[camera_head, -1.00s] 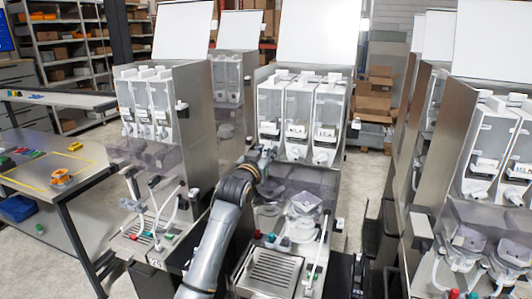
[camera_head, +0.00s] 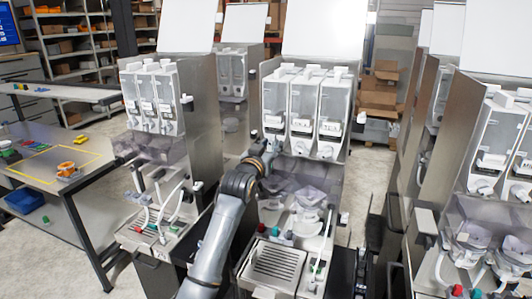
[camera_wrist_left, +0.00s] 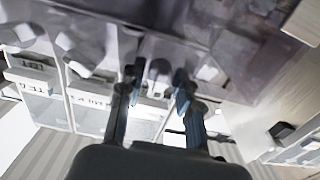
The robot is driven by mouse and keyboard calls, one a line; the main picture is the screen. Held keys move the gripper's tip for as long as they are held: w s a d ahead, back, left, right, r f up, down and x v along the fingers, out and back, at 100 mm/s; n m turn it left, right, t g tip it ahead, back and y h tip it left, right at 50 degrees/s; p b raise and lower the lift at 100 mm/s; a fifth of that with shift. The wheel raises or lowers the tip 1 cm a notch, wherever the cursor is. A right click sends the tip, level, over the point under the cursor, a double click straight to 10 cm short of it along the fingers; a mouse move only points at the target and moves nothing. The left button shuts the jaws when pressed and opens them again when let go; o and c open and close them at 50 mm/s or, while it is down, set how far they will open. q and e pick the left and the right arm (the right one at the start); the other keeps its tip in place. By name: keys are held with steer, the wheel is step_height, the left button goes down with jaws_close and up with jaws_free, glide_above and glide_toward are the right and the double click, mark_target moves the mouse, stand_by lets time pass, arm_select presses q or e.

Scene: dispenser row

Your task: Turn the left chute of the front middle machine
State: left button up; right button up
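The front middle machine (camera_head: 303,105) is a metal dispenser with three clear canisters, each with a white chute below it. My left gripper (camera_head: 271,147) is at the left canister's outlet and hides most of the left chute in the head view. In the left wrist view, which shows the labels upside down, the gripper (camera_wrist_left: 158,88) is open. Its two dark fingers stand on either side of the pale left chute (camera_wrist_left: 158,70). I cannot tell whether they touch it. The middle chute (camera_head: 300,148) and right chute (camera_head: 325,150) are clear of the gripper. My right gripper is not in view.
Translucent mixing bowls (camera_head: 307,197) and a drip tray (camera_head: 272,266) lie below the chutes. Other machines stand to the left (camera_head: 157,97) and right (camera_head: 500,140). A table (camera_head: 30,195) with small items is at the far left.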

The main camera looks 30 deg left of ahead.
arm_select(q)
steer(key=v, duration=1.1)
steer(key=shift+s, duration=0.35)
steer(key=shift+f, duration=0.15)
